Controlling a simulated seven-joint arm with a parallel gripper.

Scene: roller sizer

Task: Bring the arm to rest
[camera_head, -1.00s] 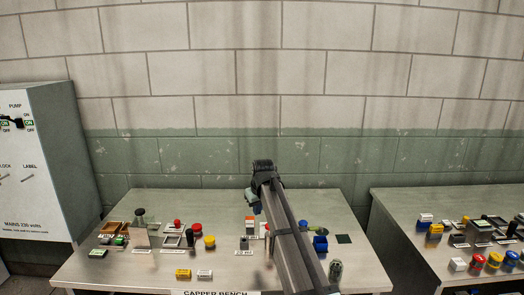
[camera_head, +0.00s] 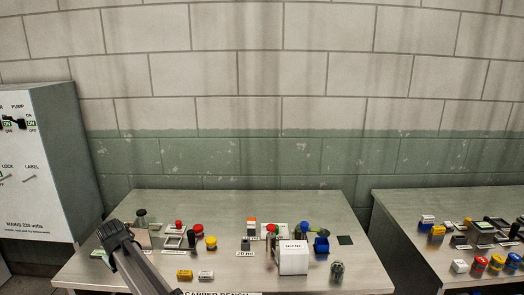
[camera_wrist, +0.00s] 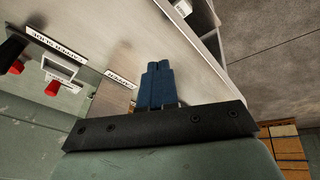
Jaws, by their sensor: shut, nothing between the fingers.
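My gripper shows in the wrist view (camera_wrist: 159,68), its two blue fingers pressed together with nothing between them. They point over a pale metal surface close to its edge. In the head view my arm reaches in from the bottom over the left part of the capper bench (camera_head: 327,206). Its upper end stands in front of the small items at the bench's left, and the fingers themselves cannot be made out there.
A white block (camera_head: 293,260), red buttons (camera_head: 197,230), a yellow item (camera_head: 184,274) and a blue bin (camera_head: 321,244) stand on the bench. The mains cabinet (camera_head: 35,160) is at left, a second bench (camera_head: 400,206) at right. Bare metal lies along the back.

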